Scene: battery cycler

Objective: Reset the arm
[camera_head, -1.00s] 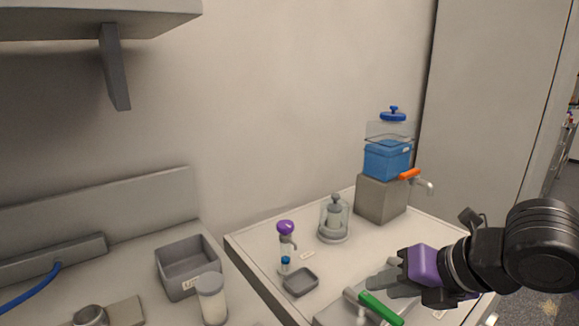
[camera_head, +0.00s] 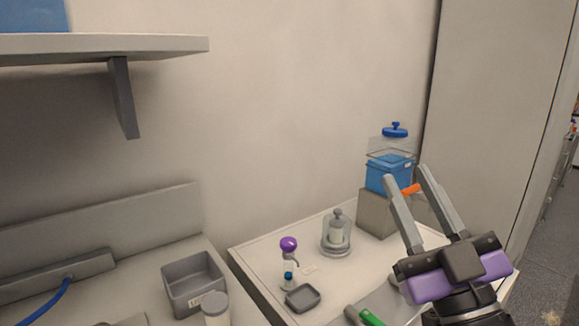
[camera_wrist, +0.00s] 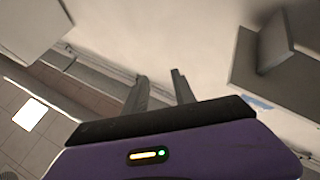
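My gripper (camera_head: 406,174) is raised at the right of the head view, its two grey fingers pointing up and apart with nothing between them. It stands in front of the blue water container (camera_head: 389,174) and its grey stand, partly hiding the stand and the orange-handled tap (camera_head: 411,189). In the wrist view my gripper (camera_wrist: 160,76) shows both fingers apart and empty, with wall and floor behind them.
The white table holds a purple-topped dispenser (camera_head: 289,245), a small grey dish (camera_head: 302,298), a glass jar (camera_head: 337,235) and a green-handled tap (camera_head: 370,317). A grey bin (camera_head: 193,284) and a lidded jar (camera_head: 215,306) stand left. A shelf (camera_head: 130,44) juts out upper left.

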